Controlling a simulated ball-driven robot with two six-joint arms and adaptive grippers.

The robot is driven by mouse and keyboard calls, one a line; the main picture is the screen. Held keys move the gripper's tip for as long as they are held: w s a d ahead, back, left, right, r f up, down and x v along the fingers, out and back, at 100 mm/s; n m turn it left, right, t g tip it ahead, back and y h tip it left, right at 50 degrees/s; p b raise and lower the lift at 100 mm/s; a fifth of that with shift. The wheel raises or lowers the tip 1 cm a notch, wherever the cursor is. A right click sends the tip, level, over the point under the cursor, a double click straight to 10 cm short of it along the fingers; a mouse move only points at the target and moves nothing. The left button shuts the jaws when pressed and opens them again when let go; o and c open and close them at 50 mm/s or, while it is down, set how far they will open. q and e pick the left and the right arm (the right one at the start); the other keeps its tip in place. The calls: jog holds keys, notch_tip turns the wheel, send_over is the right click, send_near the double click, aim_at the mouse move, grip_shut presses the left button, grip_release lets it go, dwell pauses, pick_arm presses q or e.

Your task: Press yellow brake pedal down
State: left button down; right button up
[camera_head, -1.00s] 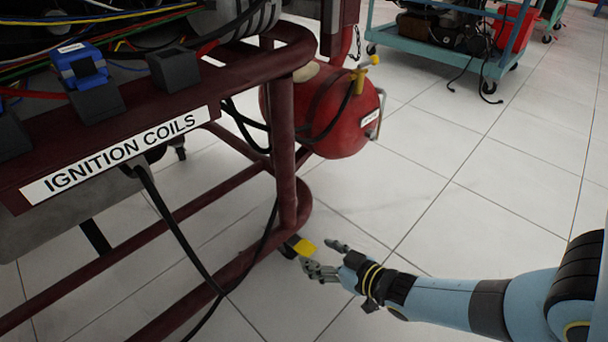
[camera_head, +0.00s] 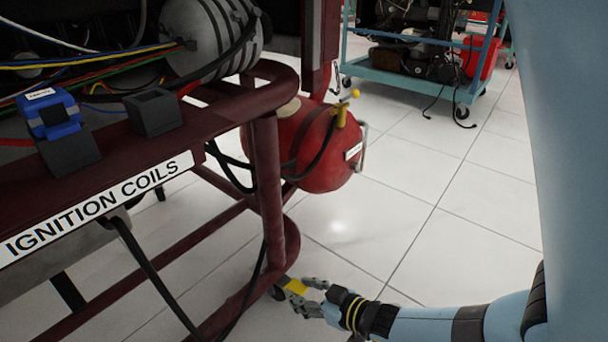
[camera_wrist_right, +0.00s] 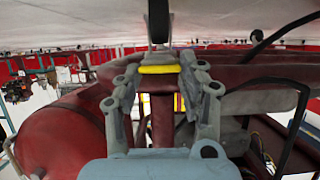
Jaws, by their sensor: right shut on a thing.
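The yellow brake pedal (camera_head: 297,287) sits low by the caster at the foot of the dark red engine stand (camera_head: 268,190). My right gripper (camera_head: 306,292) reaches it from the right, its fingers around the pedal. In the right wrist view, which is upside down, the yellow pedal (camera_wrist_right: 160,69) lies crosswise between the fingertips of my right gripper (camera_wrist_right: 159,64), and the black caster wheel (camera_wrist_right: 157,22) is just beyond it. The gripper is shut on the pedal. Part of the pedal is hidden by the fingers. My left gripper is not in view.
A red tank (camera_head: 312,150) hangs on the stand above the gripper. The stand's lower rail (camera_head: 235,305) and a black cable (camera_head: 165,285) are to the left. A teal cart (camera_head: 410,75) stands at the back. White tiled floor (camera_head: 440,245) is clear to the right.

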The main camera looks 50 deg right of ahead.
grip_shut()
jog(key=shift+f, duration=0.15)
jog(key=shift+s+d+f+t, duration=0.1)
jog(key=shift+f+t, duration=0.4)
jog(key=shift+t, duration=0.2)
jog(key=o, duration=1)
grip_release()
